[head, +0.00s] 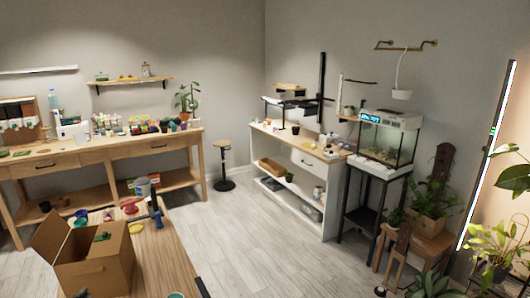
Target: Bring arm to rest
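Neither of my grippers and no clear part of my arms shows in the head view. The near wooden table (165,262) stands at the lower left. An open cardboard box (105,262) sits on it with its flaps up, holding a green item that is partly hidden by the walls. Several small red, pink and blue items lie behind the box, too small to name surely.
A long wooden workbench (105,152) with pots and supplies stands along the left wall. A white shelf unit (313,182), a glass tank (386,143) on a black stand and potted plants (432,198) fill the right. A stool (223,165) stands at the back. Grey floor (250,240) is clear between.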

